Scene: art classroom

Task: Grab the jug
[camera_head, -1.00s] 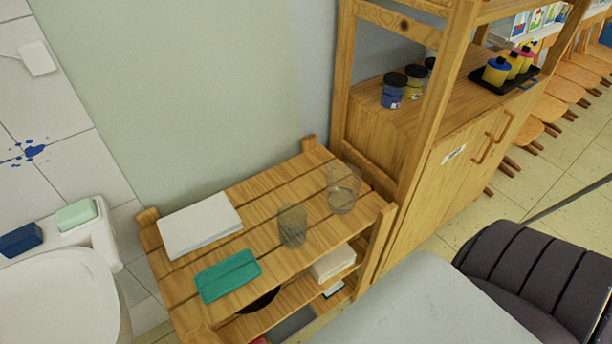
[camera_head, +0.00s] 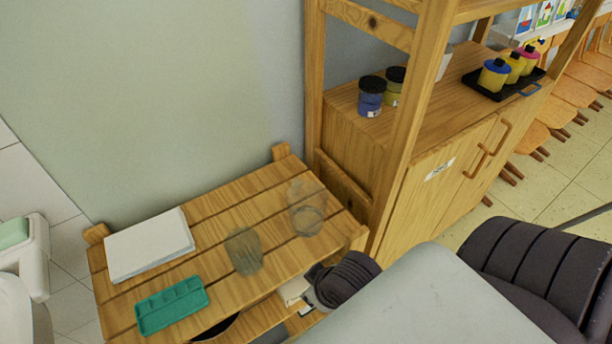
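Two clear vessels stand on the slatted wooden shelf unit (camera_head: 221,211). The larger one (camera_head: 307,208), at the back right, looks like the jug. The smaller one (camera_head: 244,250) stands to its left and nearer, like a tumbler. Both look upright, and nothing touches them. Another dark arm part fills the right side. No fingertips of either gripper can be seen.
White paper (camera_head: 149,244) and a green palette (camera_head: 171,305) lie on the unit's left part. A wooden cabinet (camera_head: 431,189) with a post stands close on the right, holding paint jars (camera_head: 371,96) and a black tray (camera_head: 504,86). A sink is at far left.

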